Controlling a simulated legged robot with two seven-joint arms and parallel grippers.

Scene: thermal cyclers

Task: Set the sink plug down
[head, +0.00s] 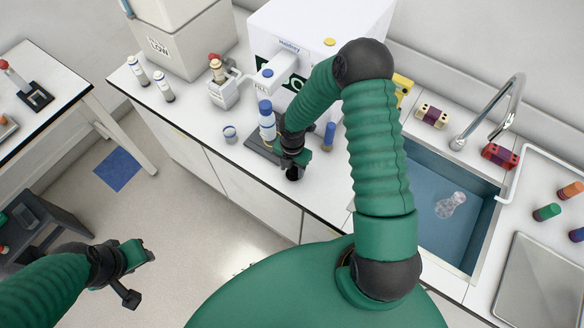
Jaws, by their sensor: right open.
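My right gripper (297,160) is open, low over the front edge of the white counter, beside a dark flat base and a blue-capped white bottle (267,122). I cannot make out a sink plug for certain; a dark rounded shape at the gripper may be part of the gripper itself. My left gripper (132,270) hangs over the floor at the lower left, apart from any object; its jaw opening is unclear. The blue sink basin (425,207) is at the right, with a clear crumpled-looking item (450,205) inside.
A white machine (300,35) stands behind my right arm. The faucet (490,110), a red block (499,156) and a metal tray (540,280) are around the sink.

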